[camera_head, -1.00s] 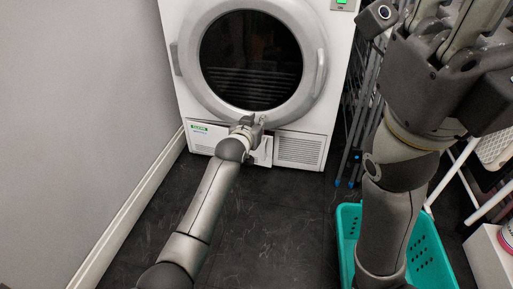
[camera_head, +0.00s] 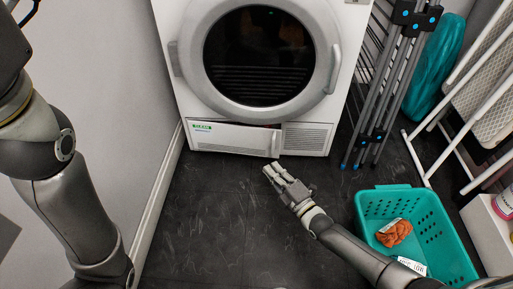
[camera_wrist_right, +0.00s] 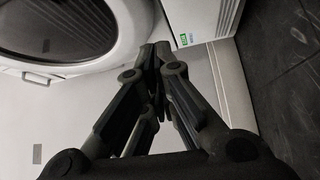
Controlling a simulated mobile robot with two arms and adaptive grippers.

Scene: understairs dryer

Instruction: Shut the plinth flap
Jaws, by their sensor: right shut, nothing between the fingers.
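The plinth flap (camera_head: 235,138) is the white panel with a green label low on the left of the dryer's front. A thin dark gap shows along its top towards the right end, so it looks slightly ajar. My right gripper (camera_head: 270,169) is shut and empty, low in front of the flap's right end; I cannot tell whether it touches. In the right wrist view the shut fingertips (camera_wrist_right: 160,50) are beside the white labelled panel (camera_wrist_right: 205,18). My left arm is raised at the left, with only a bit of its gripper (camera_head: 24,12) at the frame's edge.
The dryer (camera_head: 170,25) has a round dark door above the flap and a grille (camera_head: 307,137) beside it. A teal basket (camera_head: 440,240) with an orange cloth (camera_head: 394,233) stands at right. Folded racks (camera_head: 385,90) lean behind it. The dark floor (camera_head: 210,220) ahead is clear.

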